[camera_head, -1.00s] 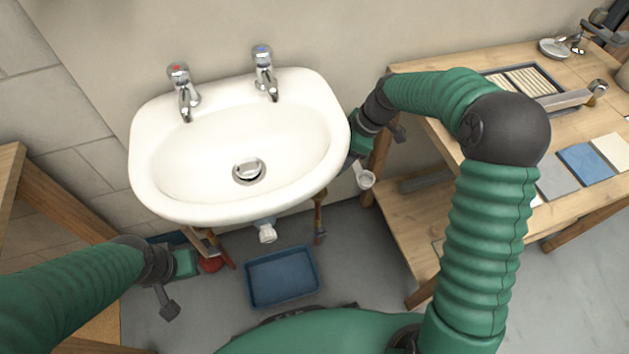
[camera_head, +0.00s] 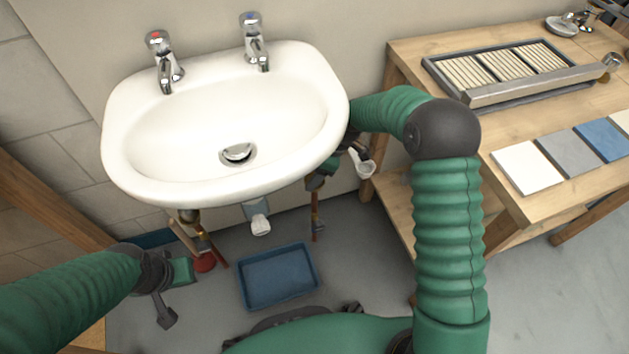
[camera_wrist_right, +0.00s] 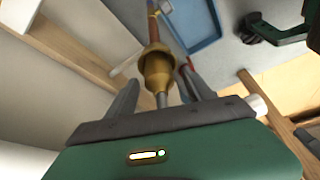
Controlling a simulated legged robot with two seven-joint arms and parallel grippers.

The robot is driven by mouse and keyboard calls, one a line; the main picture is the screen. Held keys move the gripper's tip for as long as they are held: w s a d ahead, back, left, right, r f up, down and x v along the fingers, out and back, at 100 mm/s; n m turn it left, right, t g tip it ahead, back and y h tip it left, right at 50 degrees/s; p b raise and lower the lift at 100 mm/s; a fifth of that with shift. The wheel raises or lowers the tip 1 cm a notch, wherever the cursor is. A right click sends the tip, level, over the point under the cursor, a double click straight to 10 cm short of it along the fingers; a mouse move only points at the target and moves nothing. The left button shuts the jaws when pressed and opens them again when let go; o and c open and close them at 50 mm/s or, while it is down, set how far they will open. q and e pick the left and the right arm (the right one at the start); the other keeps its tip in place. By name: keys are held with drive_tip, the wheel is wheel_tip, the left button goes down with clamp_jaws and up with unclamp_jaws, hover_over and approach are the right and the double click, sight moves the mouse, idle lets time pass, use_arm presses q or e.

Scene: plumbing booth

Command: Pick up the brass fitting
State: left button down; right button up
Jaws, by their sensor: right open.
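The brass fitting (camera_wrist_right: 157,66) sits at the end of a copper pipe in the right wrist view, between the fingers of my right gripper (camera_wrist_right: 161,82). The fingers are apart, one on each side; whether either touches it is unclear. In the head view my right gripper (camera_head: 318,183) is under the right edge of the sink, partly hidden, by the upright copper pipe (camera_head: 314,220). The fitting on that pipe is mostly hidden there. My left gripper (camera_head: 168,295) is low at the left; its jaws are not clear.
The white sink (camera_head: 225,170) overhangs my right gripper. A white waste pipe (camera_head: 260,222) and a second pipe with a brass part (camera_head: 189,216) hang below it. A blue tray (camera_head: 278,277) lies on the floor. A wooden bench (camera_head: 500,130) stands at the right.

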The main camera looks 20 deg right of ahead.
drive_tip(key=shift+r, duration=0.15)
clamp_jaws()
